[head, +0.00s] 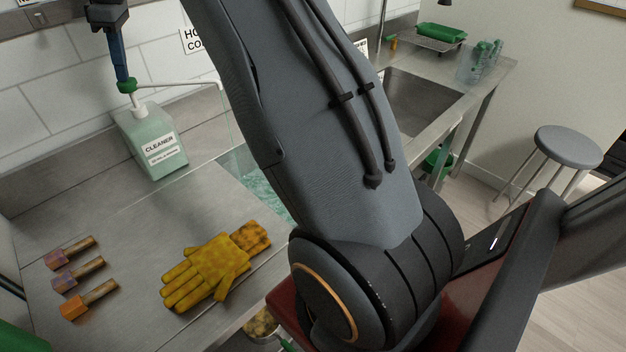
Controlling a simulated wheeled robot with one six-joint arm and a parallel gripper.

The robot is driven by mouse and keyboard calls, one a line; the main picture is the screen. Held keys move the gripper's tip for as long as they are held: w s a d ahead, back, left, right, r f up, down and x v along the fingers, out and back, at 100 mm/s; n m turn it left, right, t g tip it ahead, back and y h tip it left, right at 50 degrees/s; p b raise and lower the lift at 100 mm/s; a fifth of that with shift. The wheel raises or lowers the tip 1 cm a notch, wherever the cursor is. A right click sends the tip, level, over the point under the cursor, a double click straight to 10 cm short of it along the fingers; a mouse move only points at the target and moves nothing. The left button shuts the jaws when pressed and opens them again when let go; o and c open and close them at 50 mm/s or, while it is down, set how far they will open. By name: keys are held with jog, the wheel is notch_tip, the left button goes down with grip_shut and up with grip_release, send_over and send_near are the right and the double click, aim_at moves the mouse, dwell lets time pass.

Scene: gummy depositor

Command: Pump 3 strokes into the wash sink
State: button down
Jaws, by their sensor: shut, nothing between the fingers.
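The cleaner bottle (151,146), pale green and labelled CLEANER, stands upright on the steel counter against the tiled wall. The wash sink (258,186), with teal water, lies right of the bottle and is partly hidden by my arm. My gripper (123,80) points down, shut and empty, with its fingertips at the top of the pump head; whether they touch is unclear.
A yellow stained glove (207,272) and three brushes with orange or purple ends (80,278) lie on the counter (120,225).

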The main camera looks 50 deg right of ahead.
jog(key=shift+b+x, duration=0.35)
jog(key=shift+x, duration=0.6)
jog(key=shift+s+d, duration=0.15)
jog(key=shift+r, duration=0.15)
jog(key=shift+a+p+v, duration=0.15)
jog(key=shift+p+v, duration=0.4)
jog(key=shift+v, duration=0.2)
jog(key=shift+a+p+v, duration=0.1)
jog(key=shift+p+v, duration=0.4)
jog(key=shift+v, duration=0.25)
jog(key=shift+w, duration=0.2)
jog(key=shift+d+b+x, duration=0.15)
jog(key=shift+b+x, duration=0.2)
jog(key=shift+x, duration=0.45)
jog(key=shift+d+b+x, duration=0.15)
jog(key=shift+b+x, duration=0.2)
jog(key=shift+x, duration=0.45)
jog(key=shift+s, duration=0.2)
jog(key=shift+a+p+v, duration=0.15)
jog(key=shift+p+v, duration=0.35)
jog(key=shift+v, duration=0.3)
jog(key=shift+a+p+v, duration=0.15)
jog(key=shift+p+v, duration=0.35)
jog(key=shift+v, duration=0.3)
jog(key=shift+w+r, duration=0.1)
jog(key=shift+w, duration=0.1)
